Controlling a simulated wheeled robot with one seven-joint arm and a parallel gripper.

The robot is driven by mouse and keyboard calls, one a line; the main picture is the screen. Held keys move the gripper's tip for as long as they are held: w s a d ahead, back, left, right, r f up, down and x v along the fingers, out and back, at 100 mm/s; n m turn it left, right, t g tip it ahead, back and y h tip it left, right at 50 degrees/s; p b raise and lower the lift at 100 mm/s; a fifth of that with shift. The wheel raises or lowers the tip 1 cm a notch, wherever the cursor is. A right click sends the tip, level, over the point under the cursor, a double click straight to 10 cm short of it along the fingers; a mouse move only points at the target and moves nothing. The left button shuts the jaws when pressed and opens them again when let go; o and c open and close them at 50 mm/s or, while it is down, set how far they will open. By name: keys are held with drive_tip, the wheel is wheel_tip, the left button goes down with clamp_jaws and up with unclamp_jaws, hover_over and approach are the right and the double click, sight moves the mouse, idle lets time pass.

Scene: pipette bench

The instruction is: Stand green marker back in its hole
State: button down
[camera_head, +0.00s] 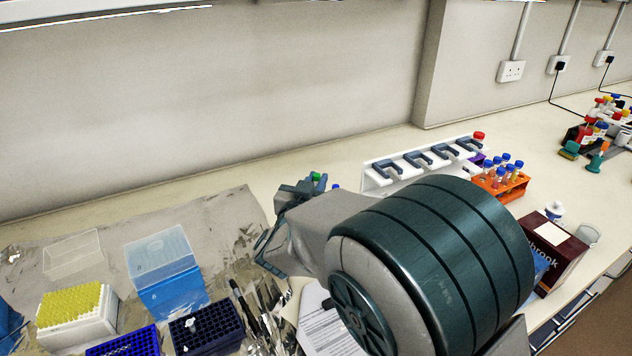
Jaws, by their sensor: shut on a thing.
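My gripper (270,248) is to the left of my large teal arm link, over the back middle of the bench, near the crumpled foil. It is shut, but its fingertips and most of what they hold are hidden by my own wrist. A small green piece (316,177), which looks like the green marker's cap end, shows just above my wrist. A small blue cap (336,187) shows to its right. I cannot see the marker's full body or its tilt. The marker's hole is not visible; my arm covers the bench there.
A white pipette stand (378,178) with several dark hooks is behind my arm. An orange tube rack (514,188) and a maroon box (552,250) are at right. Tip boxes, including a yellow-topped one (72,306), stand on foil (218,212) at left.

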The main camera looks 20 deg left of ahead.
drive_tip(key=shift+f, duration=0.15)
drive_tip(key=shift+f+b, duration=0.95)
drive_tip(key=shift+f, duration=0.2)
drive_tip(key=c, duration=1.3)
unclamp_jaws()
drive_tip(key=s, duration=0.4)
drive_tip(key=s+d, duration=0.1)
drive_tip(key=s, duration=0.4)
drive_tip(key=s+d+b, duration=0.1)
drive_tip(key=s, duration=0.3)
drive_tip(key=shift+s, duration=0.35)
